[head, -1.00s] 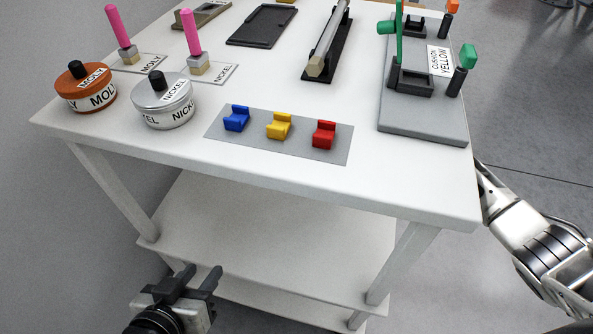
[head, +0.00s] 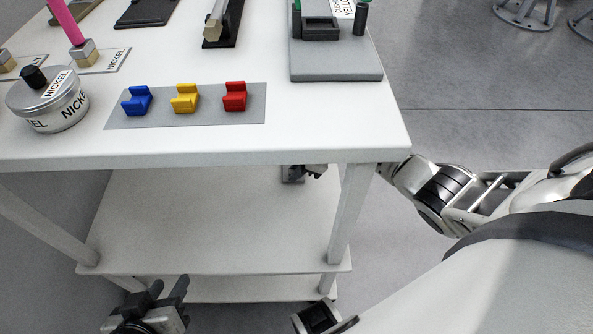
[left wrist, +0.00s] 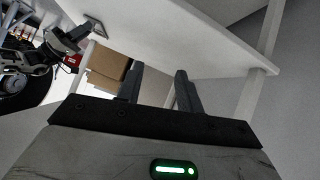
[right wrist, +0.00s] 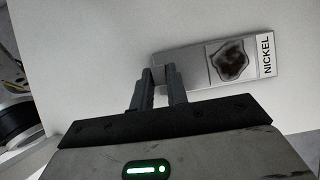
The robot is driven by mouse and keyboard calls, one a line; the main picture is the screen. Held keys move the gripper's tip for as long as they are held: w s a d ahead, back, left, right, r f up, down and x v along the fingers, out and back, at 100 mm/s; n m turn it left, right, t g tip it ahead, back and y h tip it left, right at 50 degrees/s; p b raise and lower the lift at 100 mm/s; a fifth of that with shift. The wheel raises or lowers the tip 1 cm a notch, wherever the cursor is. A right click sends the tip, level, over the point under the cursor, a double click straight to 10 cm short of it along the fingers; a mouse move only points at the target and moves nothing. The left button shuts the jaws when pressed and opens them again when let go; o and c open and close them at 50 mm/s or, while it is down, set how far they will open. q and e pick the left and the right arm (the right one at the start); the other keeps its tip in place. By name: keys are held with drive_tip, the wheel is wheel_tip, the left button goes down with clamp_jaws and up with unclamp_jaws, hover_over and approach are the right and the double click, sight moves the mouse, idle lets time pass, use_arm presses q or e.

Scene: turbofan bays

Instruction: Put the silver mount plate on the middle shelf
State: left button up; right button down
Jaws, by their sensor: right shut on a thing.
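The silver mount plate (right wrist: 200,64) is a flat grey piece with a dark smear and a white NICKEL label. My right gripper (right wrist: 162,75) is shut on its near left end. In the head view a small part of the plate (head: 292,174) and the right gripper (head: 314,170) show under the table top, by the right rear of the middle shelf (head: 200,225). Whether the plate touches the shelf I cannot tell. The left wrist view also shows the plate (left wrist: 94,27). My left gripper (head: 167,291) is open and empty, low in front of the shelf.
The table top (head: 320,125) overhangs the shelf, with legs at its corners. On top are blue, yellow and red clips (head: 235,97), a NICKEL tin (head: 48,105) and a grey fixture base (head: 335,65). The visible middle shelf is clear. Cardboard boxes (left wrist: 108,65) stand beyond.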

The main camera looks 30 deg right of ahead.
drive_tip(key=shift+w+r, duration=0.1)
drive_tip(key=c, duration=1.8)
unclamp_jaws()
drive_tip(key=shift+f, duration=0.2)
use_arm(q)
drive_tip(key=shift+r, duration=0.1)
use_arm(e)
drive_tip(key=o, duration=0.4)
drive_tip(key=shift+r, duration=0.1)
